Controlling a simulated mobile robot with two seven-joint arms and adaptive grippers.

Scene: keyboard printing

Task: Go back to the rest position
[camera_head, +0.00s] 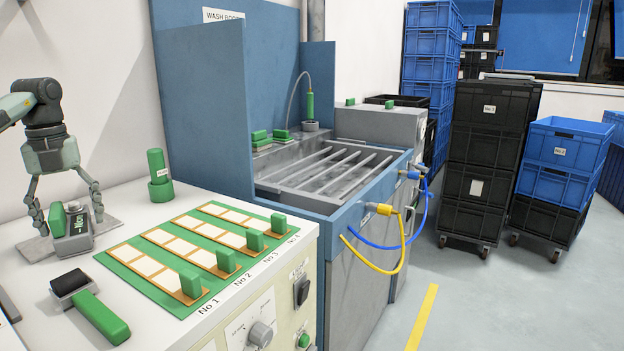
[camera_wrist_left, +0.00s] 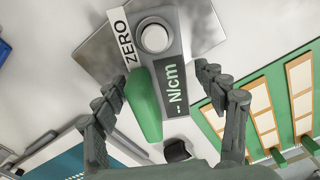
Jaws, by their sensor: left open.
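My left gripper (camera_head: 67,212) comes in from the left and points down over a small grey meter (camera_head: 75,240) on the bench. Its fingers are spread on either side of the meter, and I cannot tell whether they touch it. The left wrist view shows the meter (camera_wrist_left: 160,60) between the open fingers (camera_wrist_left: 165,95), with a ZERO label, a round knob and a display reading "-- N/cm". A green block (camera_wrist_left: 145,105) lies along the meter's side; it also shows in the head view (camera_head: 57,218). My right gripper is not in view.
A green mat (camera_head: 130,258) with white cards and several green blocks lies right of the gripper. A black-headed roller with a green handle (camera_head: 100,318) lies in front. A green cylinder (camera_head: 158,170) stands behind. A wash booth (camera_head: 345,200) and stacked crates (camera_head: 490,130) stand to the right.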

